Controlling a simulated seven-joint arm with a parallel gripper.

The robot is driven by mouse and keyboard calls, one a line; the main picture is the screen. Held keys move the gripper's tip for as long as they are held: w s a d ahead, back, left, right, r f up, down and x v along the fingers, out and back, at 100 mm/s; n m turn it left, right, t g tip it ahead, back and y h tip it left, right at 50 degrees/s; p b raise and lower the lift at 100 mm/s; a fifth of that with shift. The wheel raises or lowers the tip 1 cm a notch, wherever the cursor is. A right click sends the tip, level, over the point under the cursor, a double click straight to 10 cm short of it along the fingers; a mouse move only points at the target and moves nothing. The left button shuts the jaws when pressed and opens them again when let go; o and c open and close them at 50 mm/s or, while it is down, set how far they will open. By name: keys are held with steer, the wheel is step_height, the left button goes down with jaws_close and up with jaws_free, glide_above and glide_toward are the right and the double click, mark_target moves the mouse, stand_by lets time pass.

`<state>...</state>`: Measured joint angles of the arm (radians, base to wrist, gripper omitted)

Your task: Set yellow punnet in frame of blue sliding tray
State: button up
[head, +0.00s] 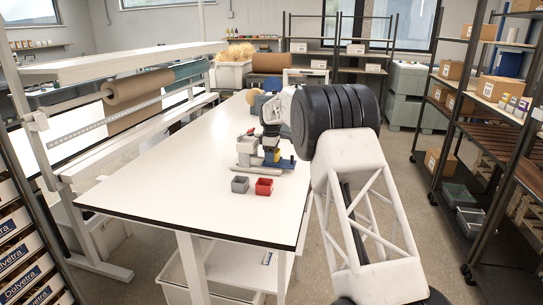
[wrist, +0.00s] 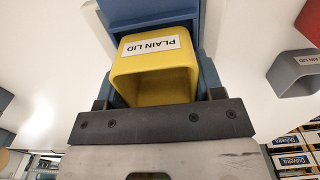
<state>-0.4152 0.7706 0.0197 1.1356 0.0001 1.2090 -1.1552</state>
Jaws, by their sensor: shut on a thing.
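The yellow punnet (wrist: 155,85) shows in the wrist view, its open mouth toward the camera and a "PLAIN LID" label on its wall, upside down. My gripper (wrist: 158,100) is shut on it, with a dark fingertip at each side. The blue sliding tray (wrist: 150,12) lies behind the punnet, and blue parts show along both its sides. I cannot tell whether the punnet rests in the tray's frame or is just above it. In the head view my gripper (head: 271,142) is over the blue tray (head: 286,163), and the punnet is mostly hidden.
A grey punnet (head: 240,184) and a red punnet (head: 264,186) stand on the white table (head: 190,165) in front of the tray. Grey blocks (head: 247,150) stand just left of my gripper. The table's left part is clear.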

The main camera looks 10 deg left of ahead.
steer(key=shift+s+d+f, duration=0.1)
steer(key=shift+f, duration=0.9)
steer(key=o, duration=0.8)
steer(key=shift+f, duration=0.1)
steer(key=shift+o, duration=0.2)
steer(key=shift+r, duration=0.2)
steer(key=shift+o, duration=0.7)
steer(key=shift+r, duration=4.5)
